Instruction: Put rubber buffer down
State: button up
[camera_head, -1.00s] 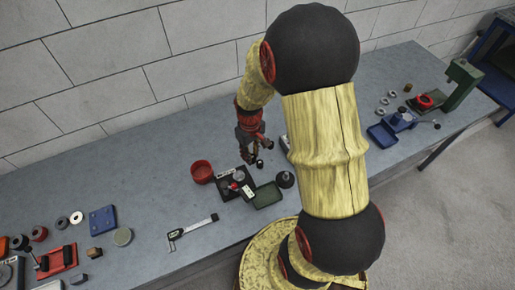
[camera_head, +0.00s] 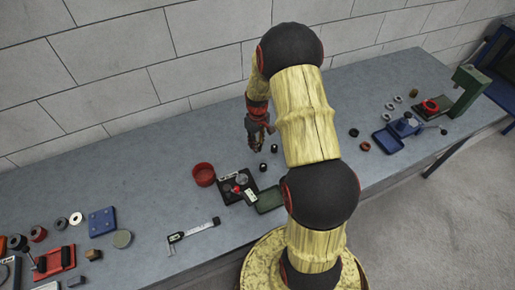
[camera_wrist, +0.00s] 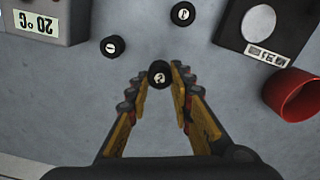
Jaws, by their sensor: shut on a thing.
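My gripper (camera_wrist: 158,84) points down over the grey bench, its fingers shut on a small black round rubber buffer (camera_wrist: 160,74) with a white mark on top. Whether the buffer touches the bench is unclear. Two similar black buffers stand apart from it, one up and left (camera_wrist: 112,46) and one at the top (camera_wrist: 183,13). In the head view my gripper (camera_head: 256,145) is near the back of the bench; the buffer in it cannot be made out there. The two free buffers show as dark dots, one nearer (camera_head: 262,167) and one to the right (camera_head: 274,149).
A red cup (camera_head: 204,174) and a black plate with a white label (camera_wrist: 267,49) stand close by. A grey device reading 20°C (camera_wrist: 40,20) is at the wrist view's top left. Bare bench lies left of the cup.

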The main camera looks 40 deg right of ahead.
jog(key=shift+w+d+f, duration=0.2)
jog(key=shift+w+f, duration=0.05)
jog(key=shift+f, duration=0.1)
jog(key=shift+w+d+f+b, duration=0.1)
jog(key=shift+f+b, duration=0.25)
jog(key=shift+f, duration=1.25)
jog(key=shift+f, duration=0.1)
jog(key=o, duration=1)
